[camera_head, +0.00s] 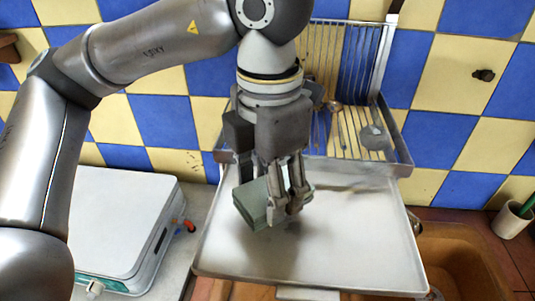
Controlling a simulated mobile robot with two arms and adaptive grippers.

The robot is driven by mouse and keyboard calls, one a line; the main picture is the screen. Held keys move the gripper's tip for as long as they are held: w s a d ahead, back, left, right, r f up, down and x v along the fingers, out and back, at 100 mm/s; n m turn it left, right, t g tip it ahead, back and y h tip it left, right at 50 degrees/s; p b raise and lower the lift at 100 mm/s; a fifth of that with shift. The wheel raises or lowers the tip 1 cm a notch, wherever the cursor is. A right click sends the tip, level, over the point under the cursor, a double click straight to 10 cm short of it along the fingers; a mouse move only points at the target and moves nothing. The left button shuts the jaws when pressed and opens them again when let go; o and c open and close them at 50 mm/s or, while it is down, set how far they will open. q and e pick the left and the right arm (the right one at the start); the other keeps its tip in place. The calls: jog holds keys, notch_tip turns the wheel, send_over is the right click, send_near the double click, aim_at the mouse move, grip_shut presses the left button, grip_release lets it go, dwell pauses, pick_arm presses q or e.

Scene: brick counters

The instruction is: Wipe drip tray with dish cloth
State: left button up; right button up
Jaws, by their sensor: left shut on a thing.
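My left gripper (279,197) points straight down over the drip tray (350,235), shut on a folded grey-green dish cloth (252,204). The cloth sticks out to the left of the fingers. It is low over the metal tray, at its left middle; I cannot tell whether it touches the surface. The tray is a wide, shallow sheet below a dish rack and looks mostly bare, with dull smudges near its back. My right gripper is not in view.
A metal dish rack (391,140) with utensils stands behind the tray. A white appliance (120,225) with an orange knob is at left. A brown sink (455,262) lies at right, with a pale cup (512,219) beyond it. The tiled wall closes the back.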

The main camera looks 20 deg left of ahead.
pick_arm(q)
jog(key=shift+r+p, duration=0.4)
jog(key=shift+r, duration=0.55)
jog(key=shift+a+r+p, duration=0.3)
jog(key=shift+r+p, duration=0.1)
jog(key=shift+r, duration=0.5)
jog(key=shift+d, duration=0.2)
jog(key=shift+a, duration=0.15)
